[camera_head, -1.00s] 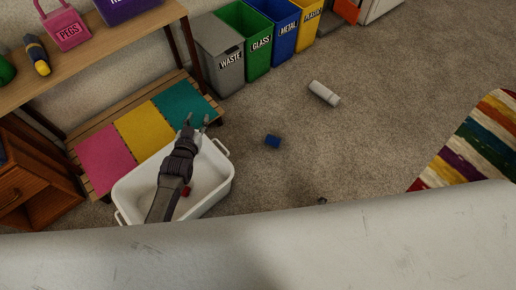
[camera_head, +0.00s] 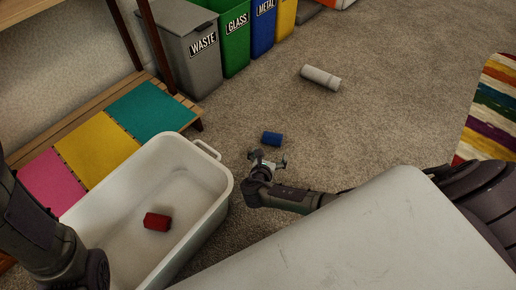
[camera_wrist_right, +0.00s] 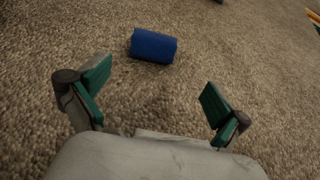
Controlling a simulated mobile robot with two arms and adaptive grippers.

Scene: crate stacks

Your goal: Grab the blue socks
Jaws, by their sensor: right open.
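The blue socks (camera_head: 272,139) are a small rolled bundle lying on the carpet, right of the white tub. They also show in the right wrist view (camera_wrist_right: 153,46), ahead of the fingers and not touching them. My right gripper (camera_head: 267,157) is open and empty, just in front of the socks. In the right wrist view its green-padded fingers (camera_wrist_right: 155,95) are spread wide, with bare carpet between them. My left arm comes in at the left edge of the head view, and its gripper is not in view.
A white tub (camera_head: 222,196) holds a red roll (camera_head: 157,221). A light grey roll (camera_head: 321,77) lies farther back on the carpet. Waste (camera_head: 190,50) and other sorting bins line the back. A bench (camera_head: 150,110) with coloured panels stands left. Carpet right of the socks is clear.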

